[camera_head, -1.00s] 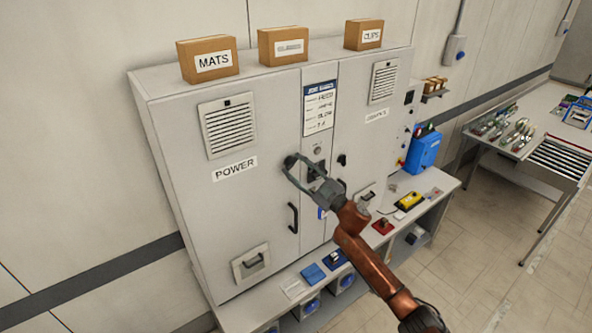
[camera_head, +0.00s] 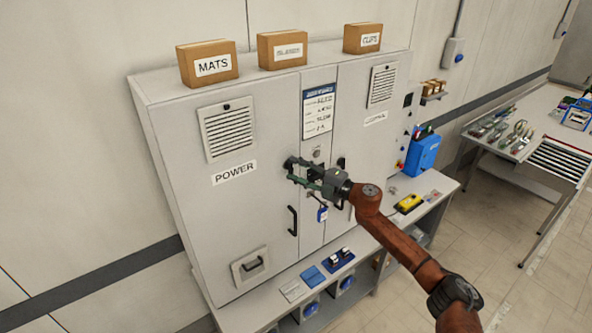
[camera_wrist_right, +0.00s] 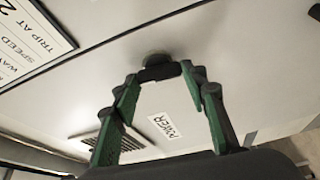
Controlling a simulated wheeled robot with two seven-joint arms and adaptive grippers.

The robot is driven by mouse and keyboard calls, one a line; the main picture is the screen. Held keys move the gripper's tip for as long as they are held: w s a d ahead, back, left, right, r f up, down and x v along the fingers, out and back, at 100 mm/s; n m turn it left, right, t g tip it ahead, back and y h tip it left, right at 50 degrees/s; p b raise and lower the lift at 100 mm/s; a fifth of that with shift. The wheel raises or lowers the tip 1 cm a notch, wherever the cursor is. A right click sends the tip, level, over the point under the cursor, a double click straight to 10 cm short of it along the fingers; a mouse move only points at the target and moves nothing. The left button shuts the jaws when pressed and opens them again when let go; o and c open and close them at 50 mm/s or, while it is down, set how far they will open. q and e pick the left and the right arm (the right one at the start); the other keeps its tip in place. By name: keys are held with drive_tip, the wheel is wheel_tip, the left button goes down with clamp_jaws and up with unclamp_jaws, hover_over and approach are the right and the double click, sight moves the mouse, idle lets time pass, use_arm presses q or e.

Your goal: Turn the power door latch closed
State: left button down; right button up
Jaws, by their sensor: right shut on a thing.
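The grey cabinet's power door (camera_head: 190,200) carries a POWER label (camera_head: 234,172), which also shows in the right wrist view (camera_wrist_right: 165,126). The power door latch is a dark knob (camera_wrist_right: 158,62) on that door, seen at the top middle of the right wrist view. My right gripper (camera_head: 292,169) reaches in from the right and is shut on the latch. In the head view the fingers partly hide the latch. My left gripper is not in view.
A black door handle (camera_head: 293,220) and a blue padlock (camera_head: 322,214) are below my right gripper. Boxes (camera_head: 283,47) stand on the cabinet top. A ledge (camera_head: 275,308) with several small items runs along the front. A tool table (camera_head: 500,155) is at right.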

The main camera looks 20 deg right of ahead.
drive_tip(key=shift+n, duration=0.7)
drive_tip(key=o, duration=1.2)
drive_tip(key=shift+a, duration=0.1)
drive_tip(key=shift+c, duration=0.2)
drive_tip(key=v, duration=1.2)
drive_tip(key=shift+r, duration=0.15)
